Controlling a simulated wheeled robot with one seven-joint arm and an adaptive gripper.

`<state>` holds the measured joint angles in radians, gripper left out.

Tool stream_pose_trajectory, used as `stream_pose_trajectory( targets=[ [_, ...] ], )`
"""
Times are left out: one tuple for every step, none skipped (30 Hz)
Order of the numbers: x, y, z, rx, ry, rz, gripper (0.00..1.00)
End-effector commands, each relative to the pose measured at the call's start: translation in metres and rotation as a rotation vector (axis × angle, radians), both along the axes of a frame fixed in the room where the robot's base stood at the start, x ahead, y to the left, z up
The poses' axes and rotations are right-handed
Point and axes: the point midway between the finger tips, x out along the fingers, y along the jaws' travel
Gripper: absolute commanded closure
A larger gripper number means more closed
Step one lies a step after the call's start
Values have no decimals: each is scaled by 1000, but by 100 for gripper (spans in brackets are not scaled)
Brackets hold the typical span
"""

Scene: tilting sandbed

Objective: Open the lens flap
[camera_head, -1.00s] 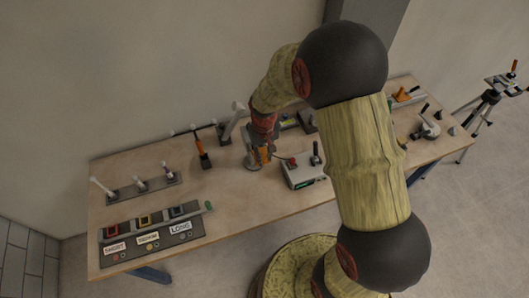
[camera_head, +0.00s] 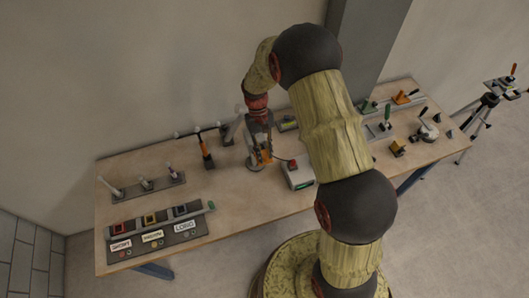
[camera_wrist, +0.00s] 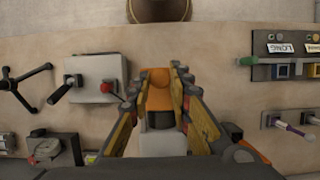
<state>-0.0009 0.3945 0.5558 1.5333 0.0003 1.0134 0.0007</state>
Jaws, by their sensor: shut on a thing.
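My gripper (camera_wrist: 165,103) is shut on an orange piece (camera_wrist: 160,78) in the wrist view, with a yellow-padded finger on each side of it. A pale grey block (camera_wrist: 162,142) shows just below the orange piece. In the head view my gripper (camera_head: 258,152) points down at a small stand with a round grey base (camera_head: 255,166) near the middle of the workbench. The orange piece (camera_head: 267,155) shows there beside the fingers. I take it as the lens flap's handle, but the flap itself is largely hidden by the gripper, and its angle cannot be told.
A grey box with a red button (camera_head: 298,174) stands close right of the stand. An orange-handled post (camera_head: 206,150) stands to the left. A labelled panel of coloured frames (camera_head: 155,235) lies front left. The bench front centre is clear.

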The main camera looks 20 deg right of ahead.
Motion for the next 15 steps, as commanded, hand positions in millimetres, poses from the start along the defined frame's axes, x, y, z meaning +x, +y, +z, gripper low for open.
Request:
stream_pose_trajectory(
  targets=[
    [-1,0,-2,0,2,0,100],
    [-1,0,-2,0,2,0,100],
    [-1,0,-2,0,2,0,100],
    [-1,0,-2,0,1,0,100],
    [-1,0,-2,0,1,0,100],
    [-1,0,-2,0,1,0,100],
    [-1,0,-2,0,1,0,78],
    [-1,0,-2,0,1,0,77],
    [-1,0,-2,0,1,0,74],
    [-1,0,-2,0,1,0,73],
    [-1,0,-2,0,1,0,71],
    [-1,0,-1,0,0,0,69],
    [-1,0,-1,0,0,0,67],
    [-1,0,-1,0,0,0,65],
    [0,0,-1,0,0,0,63]
  ],
)
